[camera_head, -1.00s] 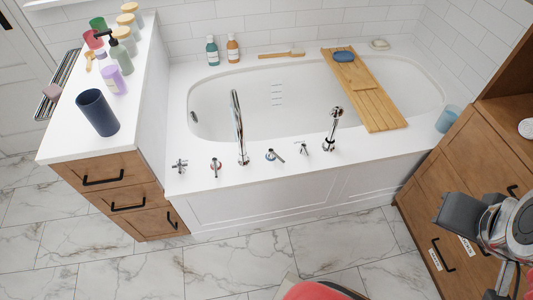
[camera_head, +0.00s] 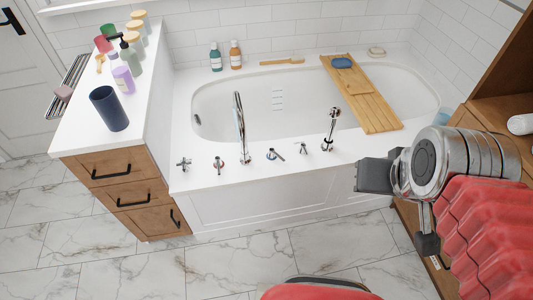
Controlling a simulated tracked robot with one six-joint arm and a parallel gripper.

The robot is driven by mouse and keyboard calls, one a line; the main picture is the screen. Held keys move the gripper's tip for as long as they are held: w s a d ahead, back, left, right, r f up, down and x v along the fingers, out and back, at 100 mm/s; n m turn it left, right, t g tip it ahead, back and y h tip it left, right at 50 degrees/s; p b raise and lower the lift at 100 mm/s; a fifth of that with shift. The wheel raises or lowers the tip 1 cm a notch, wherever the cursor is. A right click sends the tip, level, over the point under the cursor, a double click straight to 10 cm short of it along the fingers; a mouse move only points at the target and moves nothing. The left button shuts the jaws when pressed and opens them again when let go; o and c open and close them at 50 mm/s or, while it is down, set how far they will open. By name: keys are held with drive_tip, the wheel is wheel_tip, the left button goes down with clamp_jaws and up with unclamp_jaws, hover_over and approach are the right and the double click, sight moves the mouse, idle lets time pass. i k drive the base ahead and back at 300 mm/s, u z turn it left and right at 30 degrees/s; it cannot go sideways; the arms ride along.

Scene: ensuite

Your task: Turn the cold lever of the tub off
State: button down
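The white bathtub (camera_head: 205,88) stands in a white deck along the tiled wall. On its front ledge, a tall chrome spout (camera_head: 240,128) rises between two lever handles. The lever left of the spout (camera_head: 218,164) shows a reddish ring at its base. The lever right of the spout (camera_head: 275,154) looks faintly bluish at its base, likely the cold one, and points to the right. No running water is clearly visible. My gripper (camera_head: 372,176) is a dark grey block in front of the tub's right part, well right of the levers and touching nothing. Its fingers cannot be made out.
A cross handle (camera_head: 184,164), a small diverter (camera_head: 300,147) and a hand shower (camera_head: 330,130) share the ledge. A wooden tray (camera_head: 370,102) spans the tub. A drawer cabinet (camera_head: 115,166) stands left, a wooden cabinet (camera_head: 500,85) right. The marble floor (camera_head: 240,262) before the tub is open.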

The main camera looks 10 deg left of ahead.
sight(272, 154)
drive_tip(key=u, duration=1.1)
drive_tip(key=i, duration=1)
drive_tip(key=u, duration=0.05)
